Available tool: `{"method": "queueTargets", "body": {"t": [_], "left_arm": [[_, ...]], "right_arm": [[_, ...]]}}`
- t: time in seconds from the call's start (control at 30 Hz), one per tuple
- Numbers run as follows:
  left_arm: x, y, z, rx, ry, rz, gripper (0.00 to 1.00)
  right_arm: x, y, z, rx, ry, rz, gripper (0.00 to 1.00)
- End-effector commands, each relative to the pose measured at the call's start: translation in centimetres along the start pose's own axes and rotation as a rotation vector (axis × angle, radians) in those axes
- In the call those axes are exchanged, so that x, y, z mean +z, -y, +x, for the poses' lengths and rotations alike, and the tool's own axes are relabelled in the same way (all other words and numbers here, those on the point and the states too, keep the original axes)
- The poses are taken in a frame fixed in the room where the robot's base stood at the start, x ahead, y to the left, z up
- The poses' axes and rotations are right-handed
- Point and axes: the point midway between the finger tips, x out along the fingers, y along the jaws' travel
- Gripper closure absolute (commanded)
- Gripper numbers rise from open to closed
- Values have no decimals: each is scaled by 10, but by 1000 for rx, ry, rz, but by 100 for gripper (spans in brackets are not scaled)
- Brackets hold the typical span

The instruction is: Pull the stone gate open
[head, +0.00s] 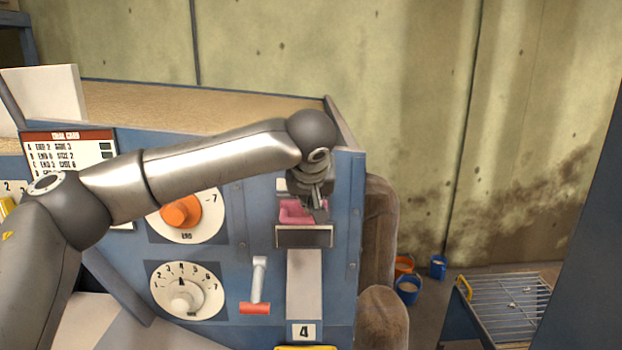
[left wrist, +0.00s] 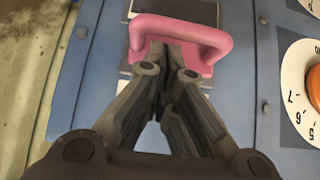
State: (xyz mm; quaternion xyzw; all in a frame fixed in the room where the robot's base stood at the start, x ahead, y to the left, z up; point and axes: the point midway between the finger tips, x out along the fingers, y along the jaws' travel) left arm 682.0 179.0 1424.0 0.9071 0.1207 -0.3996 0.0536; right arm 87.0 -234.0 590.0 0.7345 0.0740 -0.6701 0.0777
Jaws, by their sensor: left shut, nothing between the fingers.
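The pink handle (head: 296,211) sits at the top of a metal plate (head: 303,237), which I take to be the stone gate, on the blue cabinet above a pale chute. In the left wrist view the pink handle (left wrist: 222,42) is a rounded loop close to the fingertips. My left gripper (head: 320,208) points down at the handle's right side, and in its wrist view the fingers (left wrist: 172,52) are together with nothing between them. They overlap the handle; I cannot tell whether they touch it. My right gripper is not in view.
An orange knob (head: 181,211) and a white dial (head: 187,290) are left of the gate. A red-ended lever (head: 255,308) hangs below left. Brown sacks (head: 381,225) stand at the cabinet's right side. Small buckets (head: 408,289) and a wire-rack cart (head: 505,302) are farther right.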

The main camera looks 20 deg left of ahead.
Motion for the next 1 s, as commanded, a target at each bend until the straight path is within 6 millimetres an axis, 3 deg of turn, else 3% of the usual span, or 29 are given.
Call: {"method": "queueTargets", "body": {"t": [0.23,0.63,0.77,1.0], "left_arm": [[-1,0,22,0,-1,0,100],[2,-1,24,1,0,1,100],[17,-3,18,5,3,4,100],[53,-3,-15,5,4,5,100]], "right_arm": [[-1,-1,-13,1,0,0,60],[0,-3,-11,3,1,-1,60],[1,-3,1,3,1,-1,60],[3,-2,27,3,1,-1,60]]}}
